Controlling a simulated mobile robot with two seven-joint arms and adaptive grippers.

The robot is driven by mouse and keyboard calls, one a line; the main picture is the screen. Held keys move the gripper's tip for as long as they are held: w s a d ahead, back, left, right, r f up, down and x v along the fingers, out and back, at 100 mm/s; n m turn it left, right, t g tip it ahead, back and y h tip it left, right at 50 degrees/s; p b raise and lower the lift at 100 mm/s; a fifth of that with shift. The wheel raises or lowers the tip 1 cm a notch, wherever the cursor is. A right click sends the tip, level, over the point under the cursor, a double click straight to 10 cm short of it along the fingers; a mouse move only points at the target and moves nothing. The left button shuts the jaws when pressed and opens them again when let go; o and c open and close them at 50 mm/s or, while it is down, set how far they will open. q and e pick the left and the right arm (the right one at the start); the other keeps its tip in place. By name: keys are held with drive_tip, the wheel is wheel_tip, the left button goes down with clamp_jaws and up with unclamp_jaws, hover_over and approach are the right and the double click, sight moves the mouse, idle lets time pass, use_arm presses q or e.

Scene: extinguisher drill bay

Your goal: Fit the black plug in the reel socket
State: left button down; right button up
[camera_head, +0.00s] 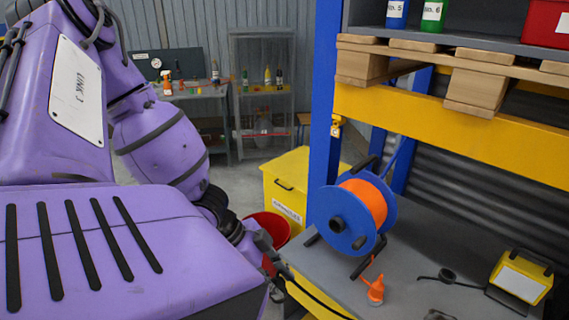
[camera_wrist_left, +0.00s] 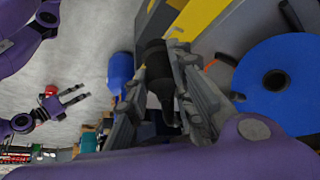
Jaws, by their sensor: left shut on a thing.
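My left gripper (camera_head: 272,262) is beside the left edge of the bench, left of the blue and orange cable reel (camera_head: 365,205). In the left wrist view its fingers are shut on the black plug (camera_wrist_left: 156,62), which sticks out past the fingertips. The plug is held in the air, apart from the reel. The reel's blue side disc (camera_wrist_left: 275,75) also shows at the right there. An orange connector (camera_head: 376,291) on the reel's cable stands on the bench; I cannot make out the socket opening. My right gripper (camera_wrist_left: 74,96) is open and empty over the floor.
A yellow work lamp (camera_head: 520,280) with a black lead lies at the bench's right. A shelf with a yellow beam (camera_head: 450,128) and blue post (camera_head: 325,100) overhangs the bench. A yellow bin (camera_head: 290,185) and red bucket (camera_head: 268,226) stand left of the bench.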

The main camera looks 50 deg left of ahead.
use_arm(q)
drive_tip(key=s+a, duration=0.3)
drive_tip(key=a, duration=0.1)
drive_tip(key=shift+f, duration=0.25)
drive_tip(key=shift+d, duration=0.1)
idle(0.3)
drive_tip(key=shift+n, duration=0.5)
drive_tip(key=shift+w+d+f, duration=0.4)
drive_tip(key=shift+w+f, duration=0.1)
drive_tip(key=shift+w, duration=0.3)
drive_tip(key=shift+w+d+f, duration=0.4)
drive_tip(key=shift+w+f, duration=0.1)
drive_tip(key=shift+w, duration=0.25)
drive_tip(key=shift+w+d+f, duration=0.15)
drive_tip(key=shift+w+f, duration=0.05)
drive_tip(key=shift+w, duration=0.05)
drive_tip(key=shift+w+d+f+n, duration=0.15)
drive_tip(key=shift+w+d+n, duration=0.05)
drive_tip(key=shift+w+n, duration=0.1)
